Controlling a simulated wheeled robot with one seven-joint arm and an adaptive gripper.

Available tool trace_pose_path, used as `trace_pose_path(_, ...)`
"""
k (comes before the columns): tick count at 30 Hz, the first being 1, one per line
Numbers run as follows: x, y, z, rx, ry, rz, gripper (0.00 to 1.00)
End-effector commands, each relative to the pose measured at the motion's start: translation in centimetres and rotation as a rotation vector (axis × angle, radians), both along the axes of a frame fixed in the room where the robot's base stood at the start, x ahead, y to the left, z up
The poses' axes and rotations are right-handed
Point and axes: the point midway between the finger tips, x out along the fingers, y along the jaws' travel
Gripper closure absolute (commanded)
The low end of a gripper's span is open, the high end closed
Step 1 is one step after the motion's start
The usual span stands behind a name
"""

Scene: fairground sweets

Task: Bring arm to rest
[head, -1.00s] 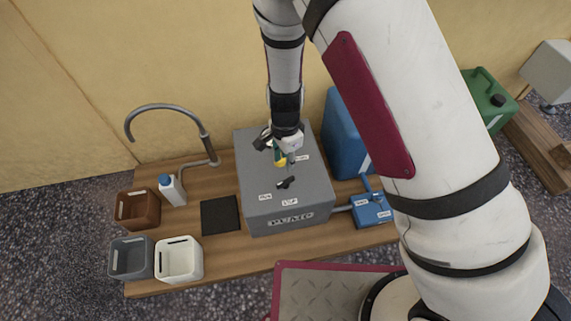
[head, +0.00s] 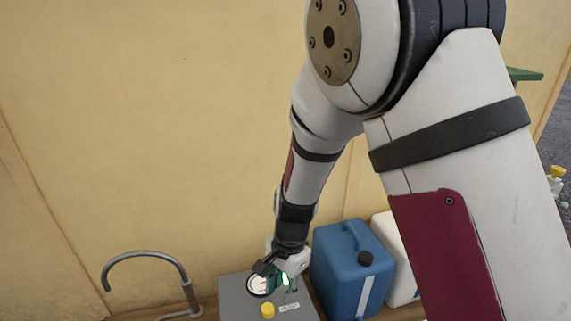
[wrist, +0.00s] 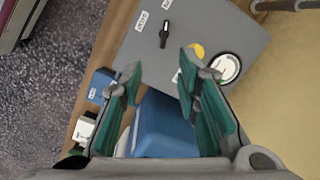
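My gripper (wrist: 158,72) is open and empty in the wrist view, with its two green-padded fingers apart. Behind the fingers is the grey pump box (wrist: 225,28), with a black knob (wrist: 165,35), a yellow button (wrist: 196,50) and a round gauge (wrist: 226,68). In the head view my gripper (head: 286,280) points down above the box (head: 238,298), near the gauge (head: 262,285) and the yellow button (head: 267,311). A bright green spot shows by the fingers. I cannot tell whether the fingers touch the box.
A blue canister (head: 340,275) stands right of the box, with a white canister (head: 402,258) beside it. A grey tap (head: 145,257) curves up at left. A small blue box (wrist: 102,84) shows in the wrist view. The yellow wall (head: 150,120) rises behind the counter.

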Motion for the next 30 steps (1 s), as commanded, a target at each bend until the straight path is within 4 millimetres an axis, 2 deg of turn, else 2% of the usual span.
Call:
trace_pose_path(1, -0.4, -0.7, 2.5, 0.023, -0.007, 0.029, 0.70)
trace_pose_path(6, -2.8, -3.5, 9.1, 0.069, -0.017, 0.152, 0.70)
trace_pose_path(11, -6.0, -6.5, 14.3, 0.092, -0.038, 0.272, 0.70)
trace_pose_path(15, -9.4, -9.2, 18.1, 0.093, -0.060, 0.375, 0.70)
trace_pose_path(22, -16.0, -13.6, 22.4, 0.057, -0.095, 0.534, 0.70)
trace_pose_path(27, -20.9, -16.3, 23.9, 0.008, -0.106, 0.630, 0.70)
trace_pose_path(30, -23.1, -17.4, 24.3, -0.018, -0.106, 0.670, 0.70)
